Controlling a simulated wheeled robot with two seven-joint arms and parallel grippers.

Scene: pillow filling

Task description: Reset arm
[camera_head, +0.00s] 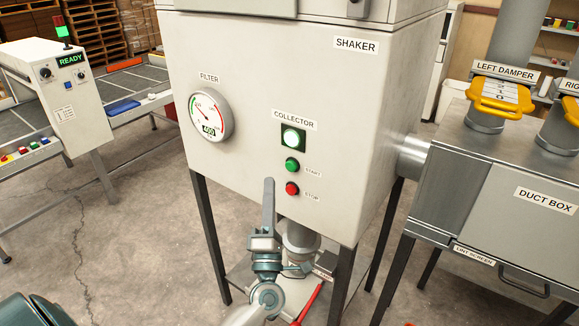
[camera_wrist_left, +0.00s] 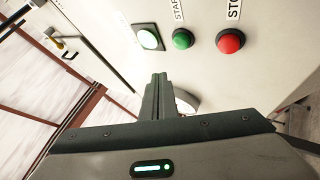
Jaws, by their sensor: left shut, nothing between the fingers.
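My left gripper (camera_head: 268,183) is shut and empty in the head view, its fingers pointing up in front of the shaker cabinet (camera_head: 240,150). Its tip is just left of the red STOP button (camera_head: 292,188) and below the lit collector lamp (camera_head: 291,138). The green START button (camera_head: 292,165) sits above the red one. In the left wrist view, the closed fingers (camera_wrist_left: 159,80) point toward the panel, below the green button (camera_wrist_left: 182,39) and left of the red button (camera_wrist_left: 230,41). I cannot tell whether the fingertips touch the panel. My right gripper is not in view.
A filter gauge (camera_head: 211,115) is on the cabinet's left. The duct box (camera_head: 510,200) stands at right, with the yellow left damper handle (camera_head: 501,97) above. A console reading READY (camera_head: 70,95) stands at left. The cabinet's dark legs (camera_head: 210,240) flank my arm; open floor lies left.

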